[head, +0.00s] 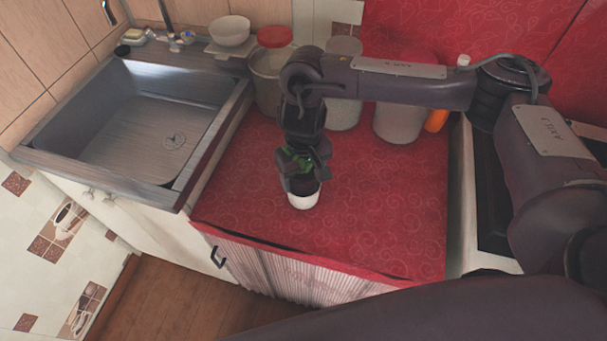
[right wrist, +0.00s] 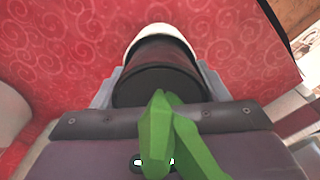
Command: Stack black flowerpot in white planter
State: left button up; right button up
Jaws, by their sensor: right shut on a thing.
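The white planter (head: 303,201) stands on the red oilcloth near the middle of the counter. My right gripper (head: 302,184) is directly above it, pointing down. In the right wrist view the right gripper (right wrist: 160,88) is shut on the black flowerpot (right wrist: 158,72), with a finger on each side of it. The white planter's rim (right wrist: 157,30) shows as a pale arc beyond the pot. The pot overlaps the planter's opening; how deep it sits inside is hidden. A green plant part (right wrist: 170,135) shows close to the camera. My left gripper is not in view.
A metal sink (head: 150,120) is at the left. Canisters, one with a red lid (head: 275,37), stand along the back, with an orange item (head: 436,120) beside them. A stove (head: 490,190) is at the right. Oilcloth right of the planter is clear.

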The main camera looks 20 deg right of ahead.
jog(key=shift+s+f, duration=0.55)
jog(key=shift+f, duration=0.25)
jog(key=o, duration=1.1)
jog(key=shift+a, duration=0.1)
jog(key=shift+w+r, duration=0.15)
jog(key=shift+r, duration=0.3)
jog(key=r, duration=0.4)
jog(key=r+p, duration=0.1)
jog(key=r, duration=0.3)
jog(key=r+p, duration=0.1)
jog(key=r, duration=0.3)
jog(key=shift+w+r, duration=0.2)
jog(key=shift+w, duration=0.1)
